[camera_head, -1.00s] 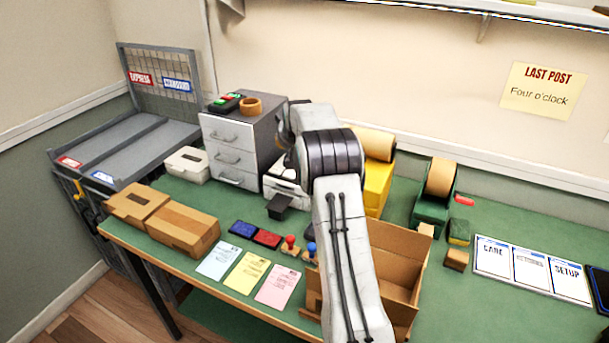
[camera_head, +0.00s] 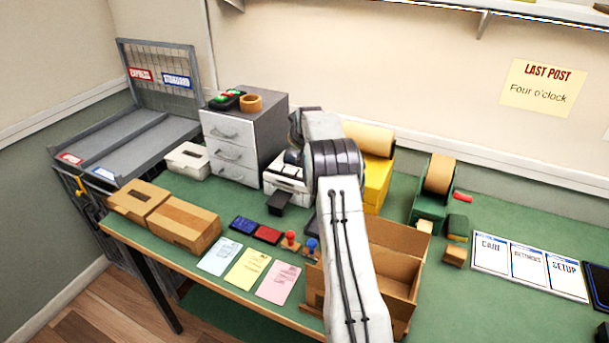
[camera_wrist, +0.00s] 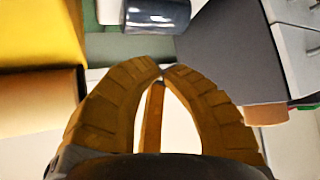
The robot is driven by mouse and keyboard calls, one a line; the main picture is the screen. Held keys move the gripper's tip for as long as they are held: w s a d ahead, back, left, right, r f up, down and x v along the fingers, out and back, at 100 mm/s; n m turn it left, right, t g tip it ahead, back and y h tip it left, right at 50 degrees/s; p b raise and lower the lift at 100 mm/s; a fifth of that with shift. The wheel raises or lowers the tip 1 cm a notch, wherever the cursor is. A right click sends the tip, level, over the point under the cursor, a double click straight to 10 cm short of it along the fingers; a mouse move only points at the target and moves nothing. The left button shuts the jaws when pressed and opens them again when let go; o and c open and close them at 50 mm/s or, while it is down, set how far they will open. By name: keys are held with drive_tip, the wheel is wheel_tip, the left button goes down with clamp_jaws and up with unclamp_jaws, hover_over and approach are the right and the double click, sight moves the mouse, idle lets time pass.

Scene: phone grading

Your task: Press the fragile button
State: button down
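No button marked fragile can be made out in either view. A white machine (camera_head: 284,183) with a dark part at its front stands on the bench, between the drawer cabinet and the yellow dispenser. My arm covers part of it in the head view. In the wrist view my gripper (camera_wrist: 161,72) has two curved, ribbed yellow-brown fingers whose tips meet. A thin brown upright strip shows between the fingers; I cannot tell what it is. I see nothing clearly held. In the head view the fingertips are not clear behind my arm.
The grey drawer cabinet (camera_head: 235,143) is close on the left, with a tape ring (camera_head: 251,103) on top. The yellow dispenser (camera_head: 377,185) with its brown roll is close on the right. An open cardboard box (camera_head: 395,262) is in front, partly behind my arm.

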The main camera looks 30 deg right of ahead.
drive_tip(key=shift+f, duration=0.15)
wheel_tip(320, 180, down, 7)
drive_tip(key=b, duration=0.4)
drive_tip(key=shift+f+b, duration=0.1)
drive_tip(key=shift+b, duration=0.25)
drive_tip(key=shift+f+b, duration=0.65)
drive_tip(key=shift+b, duration=0.15)
drive_tip(key=shift+f+b, duration=0.85)
drive_tip(key=shift+f, duration=0.05)
idle(1.7)
drive_tip(key=shift+r, duration=0.15)
drive_tip(key=shift+r+p, duration=0.5)
drive_tip(key=shift+r, duration=0.3)
drive_tip(key=shift+r+p, duration=1.7)
drive_tip(key=shift+r, duration=0.8)
